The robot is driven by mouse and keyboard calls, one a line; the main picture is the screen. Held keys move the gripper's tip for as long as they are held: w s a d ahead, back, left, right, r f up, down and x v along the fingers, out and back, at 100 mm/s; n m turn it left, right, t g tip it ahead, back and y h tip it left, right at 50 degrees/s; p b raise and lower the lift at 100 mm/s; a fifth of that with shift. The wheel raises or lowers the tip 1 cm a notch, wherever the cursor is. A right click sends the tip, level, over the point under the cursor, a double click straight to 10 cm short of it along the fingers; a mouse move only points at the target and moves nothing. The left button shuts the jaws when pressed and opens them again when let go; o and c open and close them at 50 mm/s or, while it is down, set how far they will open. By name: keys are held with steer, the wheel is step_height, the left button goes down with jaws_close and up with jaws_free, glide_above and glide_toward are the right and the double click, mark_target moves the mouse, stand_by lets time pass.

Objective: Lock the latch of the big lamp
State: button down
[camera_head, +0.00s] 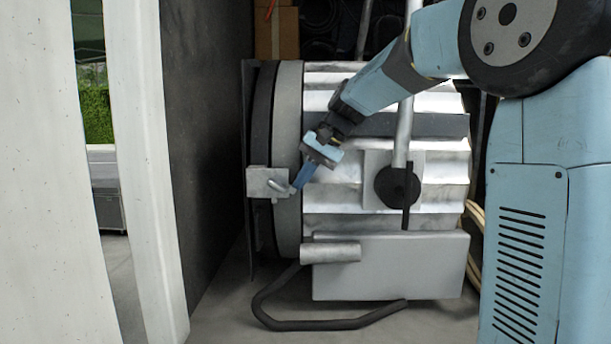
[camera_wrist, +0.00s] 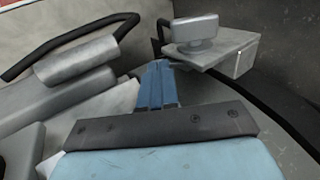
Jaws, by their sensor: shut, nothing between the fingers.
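The big lamp (camera_head: 345,215) is a large ribbed metal drum lying on its side, with a smooth ring at its left end. Its latch (camera_head: 267,183) is a grey block with a small knob on the left rim. In the wrist view the latch (camera_wrist: 213,55) is at the upper right, its knob (camera_wrist: 195,28) standing above the block. My gripper (camera_head: 297,187) is shut and empty, its blue fingers just right of the latch. In the wrist view my gripper (camera_wrist: 158,68) points toward the left side of the latch block. I cannot tell whether the fingertips touch it.
A dark bent bar (camera_head: 330,324) reaches over the floor below the lamp. A side bracket with a dark round knob (camera_head: 397,187) is on the lamp's near side. A dark wall (camera_head: 205,130) stands to the left, and cardboard boxes (camera_head: 277,33) are behind.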

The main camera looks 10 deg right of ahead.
steer(key=shift+d+f, duration=0.1)
steer(key=shift+f, duration=0.65)
steer(key=shift+r, duration=0.15)
steer(key=shift+r, duration=0.65)
steer(key=w+v, duration=0.1)
steer(key=v, duration=1)
steer(key=shift+s+d+r, duration=0.2)
steer(key=shift+s+r, duration=0.2)
steer(key=shift+s, duration=0.1)
